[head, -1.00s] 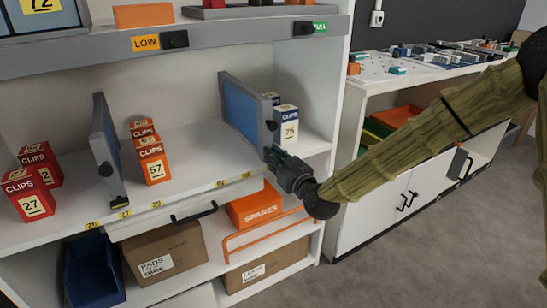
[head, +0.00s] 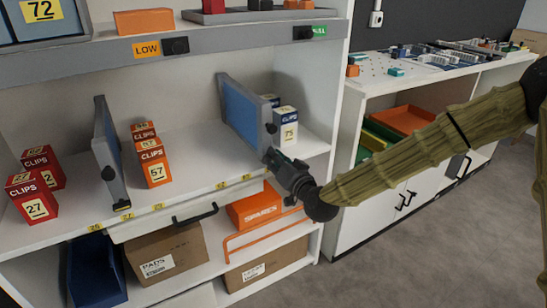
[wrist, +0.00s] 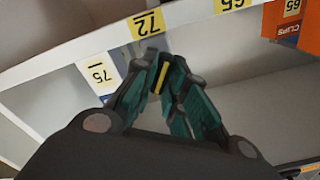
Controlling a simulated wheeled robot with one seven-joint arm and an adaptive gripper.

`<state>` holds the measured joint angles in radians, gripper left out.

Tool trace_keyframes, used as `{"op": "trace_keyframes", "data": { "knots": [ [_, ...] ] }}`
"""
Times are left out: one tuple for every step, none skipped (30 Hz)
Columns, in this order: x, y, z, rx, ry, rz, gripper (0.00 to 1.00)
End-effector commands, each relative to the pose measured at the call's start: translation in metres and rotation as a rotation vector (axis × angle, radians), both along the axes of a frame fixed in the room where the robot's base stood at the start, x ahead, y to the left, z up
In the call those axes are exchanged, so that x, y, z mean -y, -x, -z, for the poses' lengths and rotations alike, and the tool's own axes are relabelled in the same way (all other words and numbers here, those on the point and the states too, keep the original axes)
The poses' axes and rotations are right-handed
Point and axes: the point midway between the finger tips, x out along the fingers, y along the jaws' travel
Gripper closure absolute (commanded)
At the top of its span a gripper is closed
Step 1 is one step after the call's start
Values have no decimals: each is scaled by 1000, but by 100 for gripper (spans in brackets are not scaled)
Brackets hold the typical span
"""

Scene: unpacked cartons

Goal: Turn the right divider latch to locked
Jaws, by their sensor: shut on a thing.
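The right divider (head: 243,112) is a blue panel in a grey frame, upright on the middle shelf. A dark knob (head: 271,128) shows on its front edge. My gripper (head: 268,156) is at the lower front corner of this divider, below the knob. In the wrist view my gripper's green fingers (wrist: 163,65) are closed together, with a thin yellow strip (wrist: 161,78) between them. They appear shut on the right divider latch, which they mostly hide. Its exact turn cannot be read.
Orange clips boxes (head: 153,162) stand between the dividers, red ones (head: 33,197) at left. Blue-and-white boxes (head: 286,128) are close behind the right divider. A drawer handle (head: 195,216) and an orange spares box (head: 253,210) are below. The grey floor at right is clear.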

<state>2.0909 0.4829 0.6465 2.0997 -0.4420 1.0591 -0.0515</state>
Motion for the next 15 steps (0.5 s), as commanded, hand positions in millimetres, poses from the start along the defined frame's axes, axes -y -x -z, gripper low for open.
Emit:
{"op": "trace_keyframes", "data": {
  "knots": [
    [1,0,0,-25,-40,0,100],
    [1,0,0,-38,-65,1,100],
    [1,0,1,-57,-97,2,100],
    [2,0,1,-72,-122,2,100],
    [2,0,1,-86,-148,2,100],
    [1,0,1,-105,-180,2,100],
    [1,0,1,-119,-205,2,100],
    [2,0,2,-133,-229,2,100],
    [2,0,2,-154,-262,2,100],
    [2,0,2,-169,-287,2,100],
    [2,0,3,-182,-312,1,100],
    [2,0,3,-201,-344,1,100],
    [2,0,3,-215,-369,1,100],
    [2,0,3,-229,-394,2,100],
    [2,-1,3,-248,-427,2,100]
  ]
}}
